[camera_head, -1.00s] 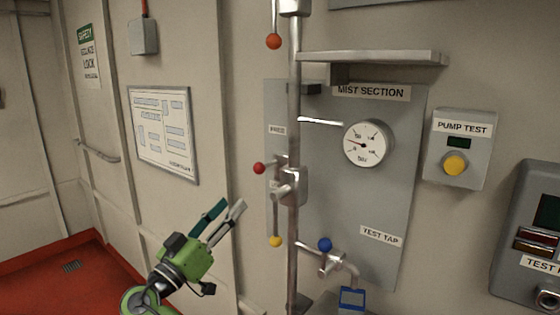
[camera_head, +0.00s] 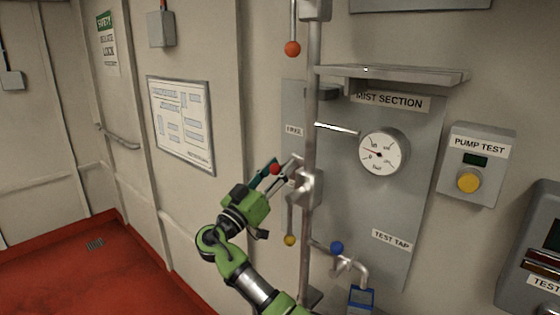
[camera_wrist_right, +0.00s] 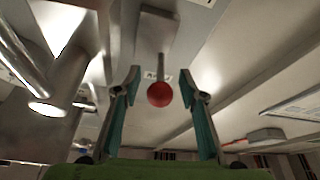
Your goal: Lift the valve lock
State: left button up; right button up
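The valve lock appears to be the small lever with a red ball knob (camera_head: 275,169), beside the valve body on the vertical pipe (camera_head: 311,130). In the right wrist view the red knob (camera_wrist_right: 160,94) hangs on a short grey stem between the two fingers. My right gripper (camera_head: 285,164), green with teal-lined fingers, is at the knob. In the wrist view the fingers (camera_wrist_right: 160,90) are open, with a gap on both sides of the knob. The valve's longer handle with a yellow knob (camera_head: 290,240) hangs down below. My left gripper is not in view.
The vertical pipe stands just right of my right gripper. A metal shelf (camera_head: 400,75) and a gauge (camera_head: 384,152) are further right. The floor at left is clear.

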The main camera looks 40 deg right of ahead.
jog(key=shift+w+d, duration=0.1)
jog(key=shift+d, duration=0.25)
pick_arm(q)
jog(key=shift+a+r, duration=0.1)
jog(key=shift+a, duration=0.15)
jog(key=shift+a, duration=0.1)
pick_arm(e)
grip_shut()
jog(key=shift+r+b, duration=0.95)
jog(key=shift+r, duration=0.7)
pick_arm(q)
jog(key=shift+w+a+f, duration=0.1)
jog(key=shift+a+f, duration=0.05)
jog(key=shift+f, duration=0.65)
pick_arm(e)
jog(key=shift+r, duration=0.3)
grip_release()
jog(key=shift+a, duration=0.1)
jog(key=shift+f, duration=0.2)
